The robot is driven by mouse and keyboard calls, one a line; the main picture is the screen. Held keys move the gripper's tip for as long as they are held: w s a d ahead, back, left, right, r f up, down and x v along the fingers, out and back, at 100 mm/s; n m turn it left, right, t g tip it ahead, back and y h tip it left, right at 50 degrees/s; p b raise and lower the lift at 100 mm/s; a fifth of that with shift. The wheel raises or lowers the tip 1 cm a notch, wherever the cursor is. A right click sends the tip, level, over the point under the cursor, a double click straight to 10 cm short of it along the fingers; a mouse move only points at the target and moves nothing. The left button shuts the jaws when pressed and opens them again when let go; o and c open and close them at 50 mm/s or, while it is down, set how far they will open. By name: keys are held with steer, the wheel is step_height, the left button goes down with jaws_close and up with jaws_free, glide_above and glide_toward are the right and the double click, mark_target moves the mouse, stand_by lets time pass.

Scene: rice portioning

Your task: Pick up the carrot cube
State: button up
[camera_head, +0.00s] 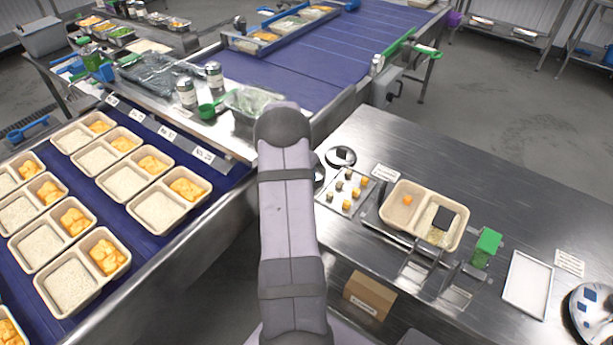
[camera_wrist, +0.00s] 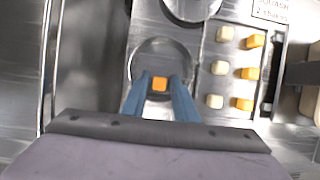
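An orange cube (camera_wrist: 159,83), which looks like the carrot cube, sits at a round metal dish (camera_wrist: 160,47) in the wrist view. My gripper (camera_wrist: 159,80) has its two blue fingers pointing at the dish, one on each side of the cube. A narrow gap seems to show beside the cube, so the fingers look open around it. In the head view my arm hides the gripper, this cube and most of the dish. Another orange cube (camera_head: 407,201) lies in the left compartment of a beige two-compartment tray (camera_head: 388,216).
A green block (camera_head: 486,246) and an empty white tray (camera_head: 528,285) stand to the right. The belt at left carries several filled trays.

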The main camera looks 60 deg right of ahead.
steer(key=shift+d+f, duration=0.1)
steer(key=shift+f, duration=0.15)
steer(key=shift+c, duration=0.4)
jaws_close()
step_height(320, 180, up, 10)
steer(key=b, duration=0.2)
steer(key=shift+b, duration=0.3)
